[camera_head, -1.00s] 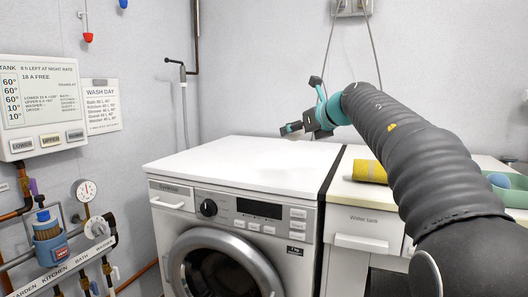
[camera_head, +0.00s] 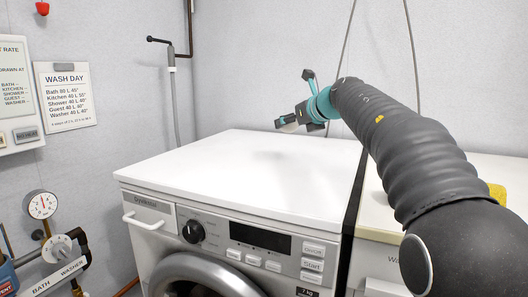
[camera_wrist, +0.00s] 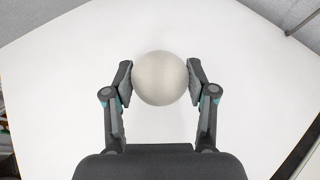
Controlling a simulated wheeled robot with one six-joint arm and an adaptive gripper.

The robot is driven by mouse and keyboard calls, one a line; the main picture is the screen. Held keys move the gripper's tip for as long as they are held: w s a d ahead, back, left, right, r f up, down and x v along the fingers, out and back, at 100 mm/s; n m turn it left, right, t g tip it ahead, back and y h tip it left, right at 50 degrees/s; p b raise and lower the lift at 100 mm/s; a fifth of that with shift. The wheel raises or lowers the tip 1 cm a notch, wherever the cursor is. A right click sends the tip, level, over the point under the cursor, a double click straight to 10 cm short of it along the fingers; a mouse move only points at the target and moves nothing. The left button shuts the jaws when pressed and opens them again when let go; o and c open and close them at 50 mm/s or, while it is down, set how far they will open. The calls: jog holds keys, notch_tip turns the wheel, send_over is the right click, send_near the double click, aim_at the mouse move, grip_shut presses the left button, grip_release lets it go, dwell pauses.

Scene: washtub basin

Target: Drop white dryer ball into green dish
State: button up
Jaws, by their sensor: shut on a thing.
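The white dryer ball (camera_wrist: 160,78) is a pale round ball between the two fingers of my gripper (camera_wrist: 160,82) in the wrist view. The fingers are shut on it from both sides. In the head view my gripper (camera_head: 285,124) is above the back of the white washing machine top, and the ball is a small pale patch (camera_head: 288,128) at its tip. The green dish is not in view now.
The white washing machine (camera_head: 240,175) has a clear, flat top. A counter (camera_head: 383,212) stands to its right past a dark gap, with a yellow item (camera_head: 497,194) partly behind my arm. Gauge and pipes (camera_head: 42,206) are on the left wall.

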send_over(264, 161)
notch_tip(264, 161, down, 5)
jog(key=shift+s+r+b, duration=0.1)
jog(key=shift+r+b, duration=0.1)
jog(key=shift+b, duration=0.1)
jog(key=shift+f+b, duration=0.85)
jog(key=shift+f, duration=1.15)
jog(key=shift+f, duration=0.15)
jog(key=o, duration=1.1)
